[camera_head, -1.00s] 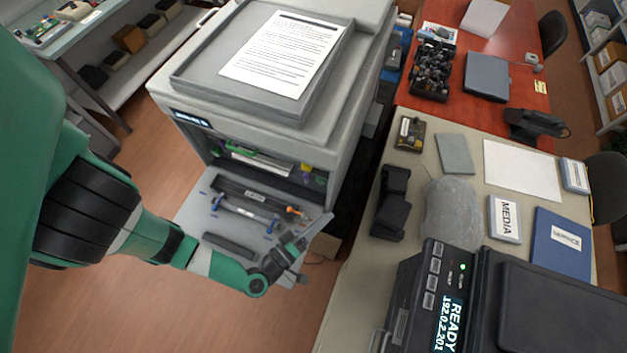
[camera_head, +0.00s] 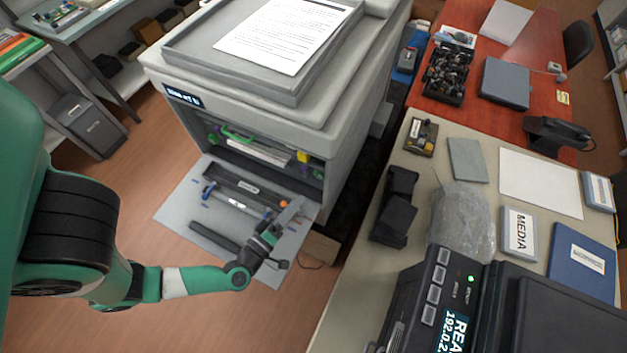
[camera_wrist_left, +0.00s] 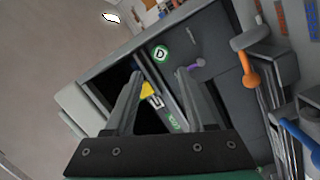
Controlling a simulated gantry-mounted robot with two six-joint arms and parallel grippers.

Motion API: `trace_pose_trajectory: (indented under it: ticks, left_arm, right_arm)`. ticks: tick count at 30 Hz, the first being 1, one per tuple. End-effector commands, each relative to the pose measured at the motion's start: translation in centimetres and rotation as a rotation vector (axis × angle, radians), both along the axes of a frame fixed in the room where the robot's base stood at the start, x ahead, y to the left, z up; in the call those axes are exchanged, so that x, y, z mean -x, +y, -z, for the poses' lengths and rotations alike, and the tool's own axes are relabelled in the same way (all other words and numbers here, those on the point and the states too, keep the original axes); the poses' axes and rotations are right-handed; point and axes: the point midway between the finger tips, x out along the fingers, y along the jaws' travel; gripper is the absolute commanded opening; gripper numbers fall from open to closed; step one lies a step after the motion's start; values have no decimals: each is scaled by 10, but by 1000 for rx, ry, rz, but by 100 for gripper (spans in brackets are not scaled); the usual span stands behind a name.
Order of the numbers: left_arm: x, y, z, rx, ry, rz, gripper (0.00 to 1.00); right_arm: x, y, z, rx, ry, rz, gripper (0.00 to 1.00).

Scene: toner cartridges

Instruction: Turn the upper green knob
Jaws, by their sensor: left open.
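The grey printer (camera_head: 275,100) stands with its front open. In the head view, a green lever-like part (camera_head: 235,136) shows at the left of its opening, with a yellow block (camera_head: 303,156) at the right. In the left wrist view, a round green part marked D (camera_wrist_left: 160,53) sits on the dark inner panel beside a purple lever (camera_wrist_left: 190,66) and a yellow part (camera_wrist_left: 147,90). I cannot tell which green part is the upper knob. My left gripper (camera_head: 292,212) is open and empty, over the lowered front panel. Its spread fingers (camera_wrist_left: 157,82) point at the interior, apart from the D part.
The lowered panel (camera_head: 180,212) carries dark bars and blue and orange parts. An orange lever (camera_wrist_left: 247,70) and a blue lever (camera_wrist_left: 300,132) show close by in the wrist view. A beige table (camera_head: 455,135) with boxes and a small device stands at right.

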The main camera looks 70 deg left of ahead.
Motion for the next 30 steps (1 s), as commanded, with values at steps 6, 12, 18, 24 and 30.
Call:
trace_pose_trajectory:
  ticks: [6, 12, 18, 24, 30]
  left_arm:
    - [-25, 21, 2, -3, 0, -10, 55]
    - [-59, 44, 1, -4, 1, -5, 55]
    - [-75, 53, 1, -1, 3, -1, 55]
    - [-75, 54, 0, -1, 5, 0, 55]
    - [-75, 54, 0, -2, 4, 0, 30]
  right_arm:
    - [0, 0, 8, 0, 0, 0, 50]
    - [0, 0, 15, 0, 0, 0, 50]
    - [0, 0, 17, 0, 0, 0, 50]
    - [0, 0, 16, 0, 0, 0, 50]
    - [0, 0, 16, 0, 0, 0, 50]
